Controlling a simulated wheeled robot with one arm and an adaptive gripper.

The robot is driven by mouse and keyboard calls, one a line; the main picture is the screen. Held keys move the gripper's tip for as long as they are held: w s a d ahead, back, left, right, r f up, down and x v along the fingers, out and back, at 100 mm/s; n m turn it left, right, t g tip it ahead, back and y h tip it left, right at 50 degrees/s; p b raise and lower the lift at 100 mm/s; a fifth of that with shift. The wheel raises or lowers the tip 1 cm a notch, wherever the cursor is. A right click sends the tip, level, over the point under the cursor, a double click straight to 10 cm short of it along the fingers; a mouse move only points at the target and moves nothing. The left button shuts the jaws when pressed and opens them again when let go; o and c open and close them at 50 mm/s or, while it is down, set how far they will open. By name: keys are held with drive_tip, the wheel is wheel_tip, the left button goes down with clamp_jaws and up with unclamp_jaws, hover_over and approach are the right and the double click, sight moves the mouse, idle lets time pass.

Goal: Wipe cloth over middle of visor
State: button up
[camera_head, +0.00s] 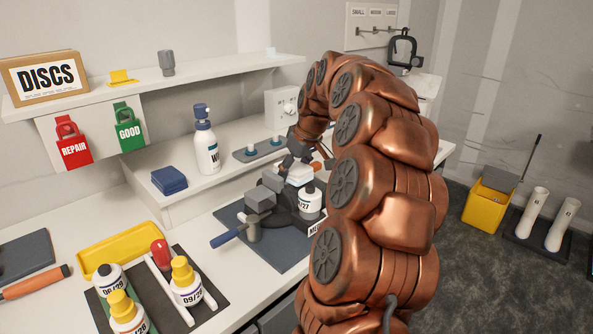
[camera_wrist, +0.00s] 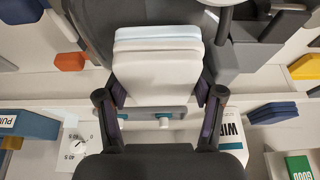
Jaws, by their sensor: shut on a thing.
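My gripper (camera_head: 299,156) is shut on a folded cloth (camera_wrist: 157,76), white with a pale blue layer at its far edge. In the wrist view my gripper (camera_wrist: 160,92) has one finger on each side of it. The cloth is over or against a dark grey curved piece (camera_wrist: 95,28), which may be the visor; I cannot tell whether they touch. In the head view this spot is mostly hidden by my arm and gripper. A dark assembly with a grey block (camera_head: 260,199) and a white canister (camera_head: 309,203) stands there on a dark mat (camera_head: 236,215).
A white pump bottle (camera_head: 206,145) and folded blue cloths (camera_head: 169,180) stand on the low shelf at left. Several bottles stand on a dark tray (camera_head: 208,318) beside a yellow tray (camera_head: 122,245). A blue-handled tool (camera_head: 226,238) sticks out at the mat's left.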

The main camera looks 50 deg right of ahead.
drive_tip(key=shift+w+p, duration=0.45)
drive_tip(key=shift+w, duration=1.6)
drive_tip(key=shift+s+a+f+b, duration=0.15)
drive_tip(key=shift+s+b, duration=0.55)
drive_tip(key=shift+s, duration=0.7)
drive_tip(key=shift+s+d+f+b, duration=0.1)
drive_tip(key=shift+s+b, duration=0.55)
drive_tip(key=shift+s, duration=0.75)
drive_tip(key=shift+r, duration=0.1)
drive_tip(key=shift+r+p, duration=1.1)
drive_tip(key=shift+r, duration=1.95)
drive_tip(key=shift+r+p, duration=0.7)
drive_tip(key=shift+r, duration=0.8)
